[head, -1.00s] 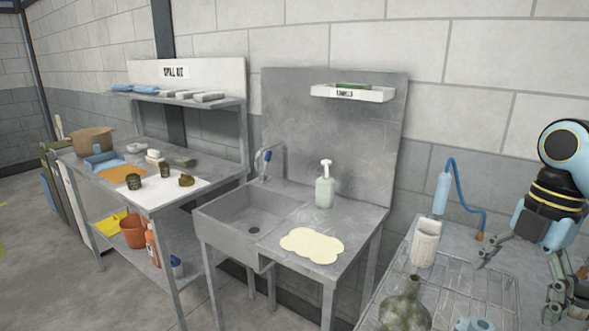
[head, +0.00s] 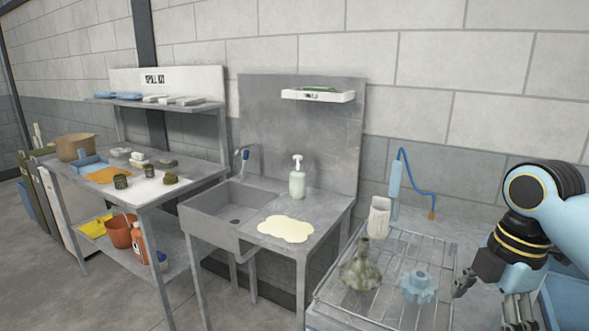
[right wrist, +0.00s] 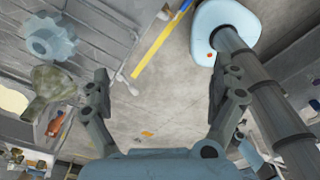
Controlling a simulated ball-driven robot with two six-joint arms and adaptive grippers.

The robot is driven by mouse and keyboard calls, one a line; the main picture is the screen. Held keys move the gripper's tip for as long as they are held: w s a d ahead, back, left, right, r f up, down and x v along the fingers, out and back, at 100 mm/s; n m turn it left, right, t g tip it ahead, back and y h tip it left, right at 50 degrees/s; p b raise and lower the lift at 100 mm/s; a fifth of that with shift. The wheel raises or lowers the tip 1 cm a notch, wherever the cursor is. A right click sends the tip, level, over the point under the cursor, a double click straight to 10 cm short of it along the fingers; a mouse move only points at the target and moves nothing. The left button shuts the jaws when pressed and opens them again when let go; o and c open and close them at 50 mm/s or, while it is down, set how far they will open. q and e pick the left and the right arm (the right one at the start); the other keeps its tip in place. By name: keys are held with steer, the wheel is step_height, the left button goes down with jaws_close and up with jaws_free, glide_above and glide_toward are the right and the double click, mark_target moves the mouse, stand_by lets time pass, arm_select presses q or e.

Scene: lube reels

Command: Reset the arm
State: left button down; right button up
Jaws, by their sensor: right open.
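My right gripper (head: 490,301) is at the lower right of the head view, beside the wire rack. In the right wrist view its two fingers (right wrist: 166,103) are spread wide with nothing between them. The floor shows beyond them, with a part of my own body at the upper right. My left gripper is not in view.
The sink (head: 228,213), soap bottle (head: 297,180) and spill-kit bench (head: 200,175) are leftward.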

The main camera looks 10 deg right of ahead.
steer(key=s+a+m+t+h, duration=0.15)
steer(key=s+a+m, duration=0.25)
steer(key=s+m, duration=0.4)
steer(key=s+a+m+t, duration=0.2)
steer(key=s+a+m, duration=0.1)
steer(key=s+m, duration=0.55)
step_height(320, 180, down, 38)
steer(key=s+d+g+b, duration=0.2)
steer(key=d+b, duration=0.1)
steer(key=b, duration=0.7)
arm_select(q)
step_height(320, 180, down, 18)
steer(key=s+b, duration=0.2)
steer(key=b, duration=0.6)
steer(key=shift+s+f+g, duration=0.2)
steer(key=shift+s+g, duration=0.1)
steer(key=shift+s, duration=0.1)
arm_select(e)
steer(key=s+f, duration=0.9)
steer(key=f, duration=0.2)
steer(key=s+f, duration=0.9)
steer(key=f, duration=0.3)
steer(key=shift+d+g, duration=0.35)
